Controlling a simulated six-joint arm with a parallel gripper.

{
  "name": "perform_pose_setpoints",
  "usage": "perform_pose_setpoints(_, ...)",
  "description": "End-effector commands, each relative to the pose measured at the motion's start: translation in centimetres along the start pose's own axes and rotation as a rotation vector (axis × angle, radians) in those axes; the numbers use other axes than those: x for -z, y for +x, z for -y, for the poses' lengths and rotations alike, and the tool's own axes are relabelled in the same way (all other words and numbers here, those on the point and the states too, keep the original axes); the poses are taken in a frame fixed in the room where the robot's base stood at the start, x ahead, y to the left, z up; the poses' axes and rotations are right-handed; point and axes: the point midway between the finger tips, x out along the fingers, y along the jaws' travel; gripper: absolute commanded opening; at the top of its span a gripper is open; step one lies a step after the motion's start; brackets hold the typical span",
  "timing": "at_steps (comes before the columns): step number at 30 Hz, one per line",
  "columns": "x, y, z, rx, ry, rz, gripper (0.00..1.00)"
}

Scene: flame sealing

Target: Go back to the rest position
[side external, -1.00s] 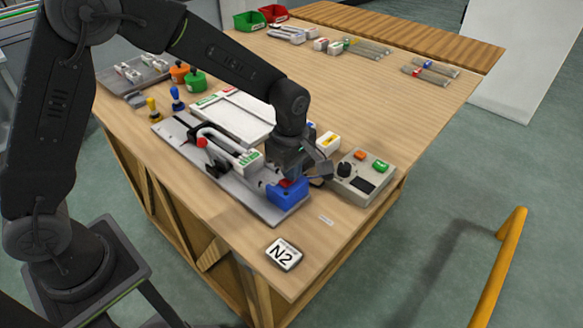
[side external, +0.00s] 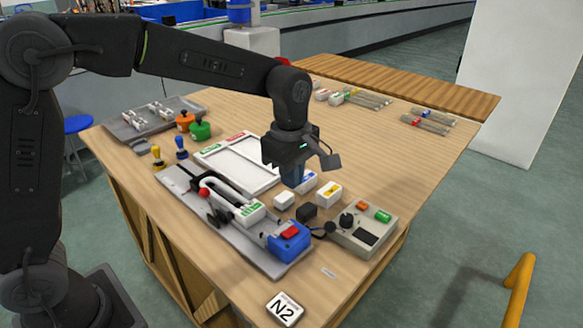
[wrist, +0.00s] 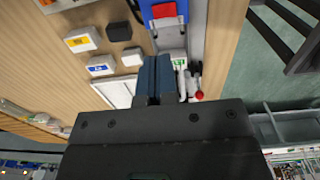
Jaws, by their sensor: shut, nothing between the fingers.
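My gripper (side external: 292,176) is shut and empty, held in the air above the table (side external: 420,155), near the white tray frame's right end. In the wrist view its two dark blue fingers (wrist: 155,72) lie together with nothing between them. The sealing fixture on its grey plate (side external: 180,181) stands in front of it. The fixture has a blue block with a red button (side external: 290,233) at its right end, a red-knobbed lever (side external: 204,192) and a green-labelled white block (side external: 250,213). The gripper is apart from all of these.
The white tray frame (side external: 218,172) lies behind the fixture. Small white and black blocks (side external: 306,212) and a control box (side external: 355,235) stand to the right. Orange and green pots (side external: 200,130) and a grey tray (side external: 125,125) are at the left.

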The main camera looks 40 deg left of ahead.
Motion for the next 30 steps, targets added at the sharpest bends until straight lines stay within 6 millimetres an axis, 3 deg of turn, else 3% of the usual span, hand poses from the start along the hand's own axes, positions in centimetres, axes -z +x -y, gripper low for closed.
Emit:
perform_pose_setpoints(7, 0.3, -2.2, 0.4, -0.013, 0.03, 0.002, 0.0)
perform_pose_setpoints(11, 1.6, -4.0, 2.4, -0.061, 0.175, 0.005, 0.0)
perform_pose_setpoints(19, 5.5, -7.4, 10.3, -0.231, 0.727, -0.065, 0.0)
perform_pose_setpoints(24, 7.2, -7.4, 15.4, -0.317, 1.081, -0.173, 0.0)
perform_pose_setpoints(30, 8.4, -6.2, 19.6, -0.365, 1.399, -0.312, 0.0)
